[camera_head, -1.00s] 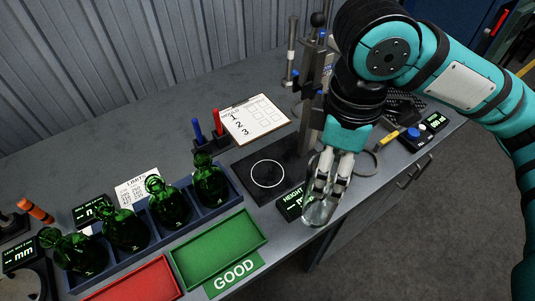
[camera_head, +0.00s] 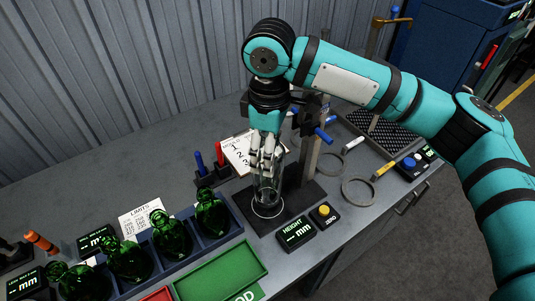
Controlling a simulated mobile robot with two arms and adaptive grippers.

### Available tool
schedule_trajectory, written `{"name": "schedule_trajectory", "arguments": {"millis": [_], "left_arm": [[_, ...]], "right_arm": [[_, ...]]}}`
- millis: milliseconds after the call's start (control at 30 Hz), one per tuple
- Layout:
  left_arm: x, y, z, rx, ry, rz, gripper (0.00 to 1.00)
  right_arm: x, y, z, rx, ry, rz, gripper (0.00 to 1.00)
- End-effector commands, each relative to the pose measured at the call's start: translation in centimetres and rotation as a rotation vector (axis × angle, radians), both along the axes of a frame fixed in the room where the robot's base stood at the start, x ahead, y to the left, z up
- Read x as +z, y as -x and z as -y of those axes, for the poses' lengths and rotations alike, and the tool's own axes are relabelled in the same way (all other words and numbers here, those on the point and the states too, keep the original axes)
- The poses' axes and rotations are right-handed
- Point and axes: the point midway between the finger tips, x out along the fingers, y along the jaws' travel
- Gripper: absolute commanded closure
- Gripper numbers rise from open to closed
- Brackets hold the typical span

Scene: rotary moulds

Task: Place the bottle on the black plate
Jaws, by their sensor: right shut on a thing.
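My right gripper (camera_head: 265,160) is shut on a clear glass bottle (camera_head: 268,188), its fingers pointing down around the upper part. The bottle is roughly upright. Its lower end shows over the white ring (camera_head: 259,214) marked on the black plate (camera_head: 297,199). I cannot tell whether its base touches the plate or hangs just above it. The plate lies at the foot of the height gauge's metal column (camera_head: 312,150). My left gripper is not in view.
A HEIGHT display (camera_head: 296,233) and a yellow ZERO button (camera_head: 324,214) stand just in front of the plate. A blue rack (camera_head: 232,229) with several green bottles is to the left. A green tray (camera_head: 222,270) lies in front. A clipboard (camera_head: 236,152) lies behind.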

Motion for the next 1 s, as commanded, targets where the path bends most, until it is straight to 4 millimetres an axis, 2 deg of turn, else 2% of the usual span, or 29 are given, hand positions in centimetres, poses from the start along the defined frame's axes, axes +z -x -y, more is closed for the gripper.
{"name": "schedule_trajectory", "arguments": {"millis": [167, 433, 733, 767, 933, 1000], "left_arm": [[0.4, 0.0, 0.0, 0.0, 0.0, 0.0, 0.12], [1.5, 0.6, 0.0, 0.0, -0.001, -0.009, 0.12], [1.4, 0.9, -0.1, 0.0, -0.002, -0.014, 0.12], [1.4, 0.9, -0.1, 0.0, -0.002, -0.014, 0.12], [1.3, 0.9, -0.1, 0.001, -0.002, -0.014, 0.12], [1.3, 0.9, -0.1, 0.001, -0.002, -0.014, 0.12]], "right_arm": [[-0.4, -0.5, -0.4, -0.001, -0.001, 0.0, 0.92], [-3.4, -0.4, -0.3, 0.0, -0.001, 0.0, 0.92], [-3.7, -0.4, -0.3, 0.0, -0.002, 0.001, 0.92], [-3.8, -0.4, -0.3, 0.0, 0.0, 0.0, 0.33], [-3.8, -0.4, -0.3, 0.0, 0.0, 0.0, 0.11], [-3.8, -0.4, -0.3, 0.0, 0.0, 0.0, 0.11]]}}
